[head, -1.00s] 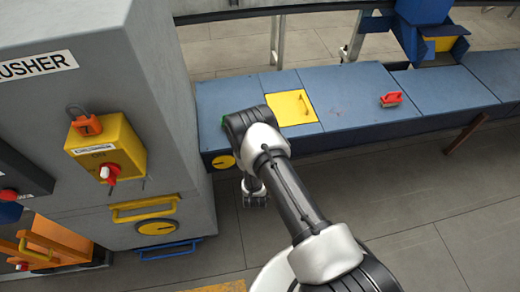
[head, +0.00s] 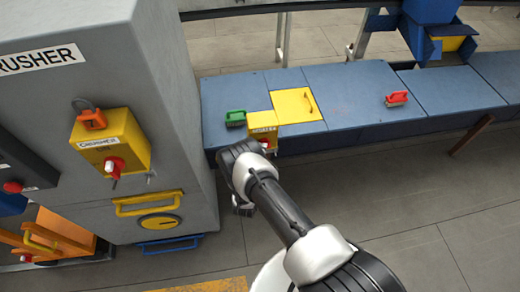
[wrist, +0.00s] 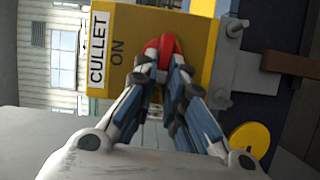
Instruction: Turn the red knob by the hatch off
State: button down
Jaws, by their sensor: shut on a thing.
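The red knob (wrist: 165,45) is on the front of a yellow box labelled CULLET (wrist: 128,40), with ON printed beside the knob. In the head view this yellow box (head: 262,121) stands at the front edge of the blue bench, just left of the yellow hatch (head: 297,105), which lies closed. My gripper (wrist: 167,62) has its fingertips on both sides of the red knob and is shut on it. The fingers hide part of the knob, so its exact pointer position cannot be told. In the head view my arm's wrist is just below the box.
The grey CRUSHER cabinet (head: 60,20) stands at the left. It carries another yellow box (head: 122,137) with a red knob (head: 115,166) and an orange padlock (head: 92,120). A green-handled brush (head: 236,118) and a red-handled brush (head: 397,98) lie on the blue bench (head: 350,78).

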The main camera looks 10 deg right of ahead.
jog(key=shift+f+n, duration=0.15)
jog(key=shift+n, duration=0.35)
jog(key=c, duration=1.7)
grip_release()
jog(key=shift+o, duration=0.2)
jog(key=shift+s, duration=0.1)
jog(key=v, duration=1.1)
jog(key=shift+s+a+f, duration=0.15)
jog(key=shift+s+a, duration=0.05)
jog(key=shift+s, duration=0.15)
